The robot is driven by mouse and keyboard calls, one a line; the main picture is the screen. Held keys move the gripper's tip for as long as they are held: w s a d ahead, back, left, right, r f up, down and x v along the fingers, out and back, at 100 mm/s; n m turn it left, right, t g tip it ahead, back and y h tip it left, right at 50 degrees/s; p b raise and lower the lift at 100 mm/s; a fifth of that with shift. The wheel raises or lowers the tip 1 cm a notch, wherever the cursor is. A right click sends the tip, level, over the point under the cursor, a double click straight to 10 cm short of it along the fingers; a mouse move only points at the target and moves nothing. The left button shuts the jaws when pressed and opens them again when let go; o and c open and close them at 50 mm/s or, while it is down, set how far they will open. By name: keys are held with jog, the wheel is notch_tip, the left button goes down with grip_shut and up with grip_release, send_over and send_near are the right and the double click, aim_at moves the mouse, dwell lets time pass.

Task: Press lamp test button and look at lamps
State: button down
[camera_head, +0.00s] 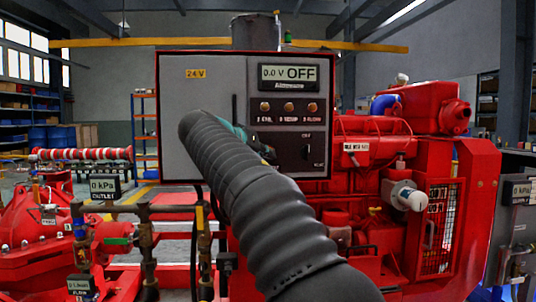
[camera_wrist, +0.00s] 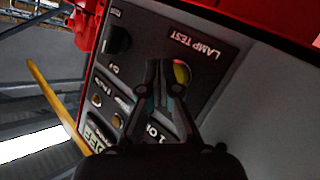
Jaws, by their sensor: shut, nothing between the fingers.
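The control panel (camera_head: 220,85) is a grey box with a red edge; its display (camera_head: 288,76) reads "0.0 V OFF". Below it are three amber-brown lamps, left (camera_head: 265,106), middle (camera_head: 288,106) and right (camera_head: 312,107); they look dull, without a clear glow. My gripper (camera_wrist: 162,66) is shut and empty, its tips close in front of the panel. The yellow-green lamp test button (camera_wrist: 181,72) is right beside the fingertips, partly covered by them, near the upside-down "LAMP TEST" label (camera_wrist: 195,46). I cannot tell whether they touch. In the head view my arm hides the button.
A dark rotary switch (camera_head: 308,152) is on the panel's lower right. The red diesel engine (camera_head: 375,150) stands behind and right of the panel. Pipes and a gauge reading "0 kPa" (camera_head: 104,188) stand at the lower left. The space before the panel's upper left is free.

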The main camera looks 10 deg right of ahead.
jog(key=shift+w, duration=0.4)
dwell(0.4)
jog(key=shift+s, duration=0.1)
jog(key=shift+s+b, duration=0.6)
jog(key=shift+s, duration=0.15)
jog(key=shift+s, duration=0.1)
jog(key=shift+s+b, duration=1.6)
jog(key=shift+s, duration=0.8)
